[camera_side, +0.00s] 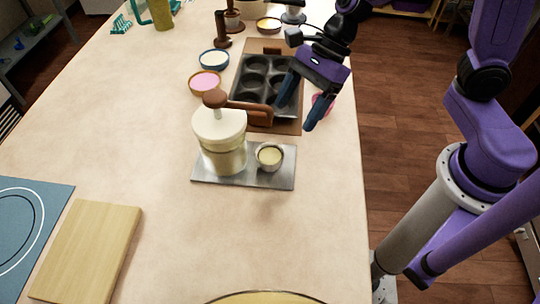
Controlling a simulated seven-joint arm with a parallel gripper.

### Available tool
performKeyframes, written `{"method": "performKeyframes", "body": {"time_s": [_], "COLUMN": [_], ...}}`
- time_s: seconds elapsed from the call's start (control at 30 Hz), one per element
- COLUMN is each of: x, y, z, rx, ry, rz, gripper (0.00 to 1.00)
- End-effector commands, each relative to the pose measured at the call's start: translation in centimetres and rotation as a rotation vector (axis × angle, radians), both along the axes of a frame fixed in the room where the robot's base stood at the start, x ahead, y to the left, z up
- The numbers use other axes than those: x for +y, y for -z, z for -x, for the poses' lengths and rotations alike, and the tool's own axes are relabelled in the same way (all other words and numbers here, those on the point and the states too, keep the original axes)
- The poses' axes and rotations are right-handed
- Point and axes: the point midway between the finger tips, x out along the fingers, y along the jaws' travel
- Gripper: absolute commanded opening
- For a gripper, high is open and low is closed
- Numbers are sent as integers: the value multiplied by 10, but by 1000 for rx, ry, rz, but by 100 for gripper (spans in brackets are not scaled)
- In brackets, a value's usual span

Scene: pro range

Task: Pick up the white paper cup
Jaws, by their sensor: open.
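A small white cup (269,157) with pale yellow contents stands upright on a metal tray (283,181), right of a white lidded container. It is the only small white cup I can make out, and I cannot tell whether it is paper. My gripper (295,116) is open, with its two dark blue fingers pointing down near the front right of the muffin tin. It is above and behind the cup, apart from it, and no object shows between the fingers.
The lidded container (221,150) with a brown handle stands beside the cup. The dark muffin tin (255,75) lies behind on a brown board. A pink-filled bowl (206,83) and a blue-rimmed bowl (214,59) are left of it. The counter's front middle is clear.

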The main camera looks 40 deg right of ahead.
Motion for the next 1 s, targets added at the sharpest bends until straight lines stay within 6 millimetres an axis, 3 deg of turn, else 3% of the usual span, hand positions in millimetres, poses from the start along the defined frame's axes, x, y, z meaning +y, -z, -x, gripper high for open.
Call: {"method": "performKeyframes", "body": {"time_s": [0.3,0.67,1.0], "x": [22,31,52], "y": [34,49,78], "z": [0,-1,-3], "rx": [1,0,1], "ry": [0,1,1], "rz": [2,1,2], "gripper": [73,73,73]}}
